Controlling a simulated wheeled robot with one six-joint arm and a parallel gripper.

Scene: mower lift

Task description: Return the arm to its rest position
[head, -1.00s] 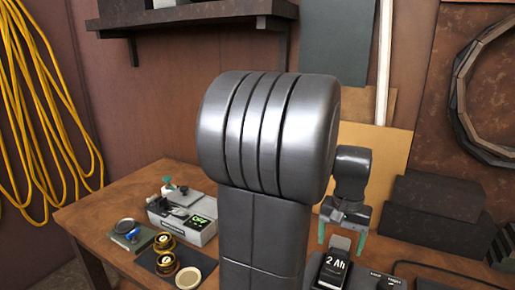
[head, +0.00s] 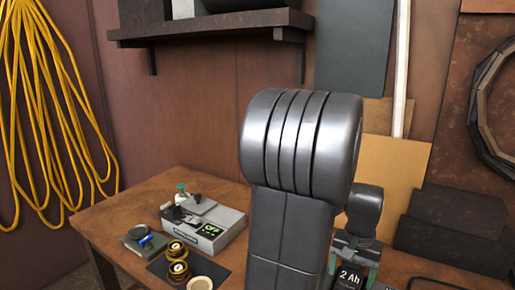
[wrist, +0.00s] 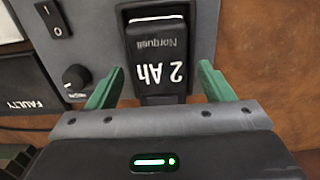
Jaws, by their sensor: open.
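My gripper (wrist: 160,92) is open, with its two green fingers apart in the wrist view. A black battery labelled "2 Ah" (wrist: 160,50) lies between and just beyond the fingertips, seated in a grey device (wrist: 90,22); whether the fingers touch it I cannot tell. In the head view my gripper (head: 352,262) is low at the right, over the battery (head: 349,279). My large grey arm link hides part of the bench in the middle.
The wooden bench (head: 120,212) carries a grey device with a green display (head: 207,229), brass-coloured round parts (head: 178,258) and a small dark box (head: 143,240) at left. Dark blocks (head: 450,230) stand at right. A shelf (head: 210,27) and yellow cable (head: 55,110) are on the wall.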

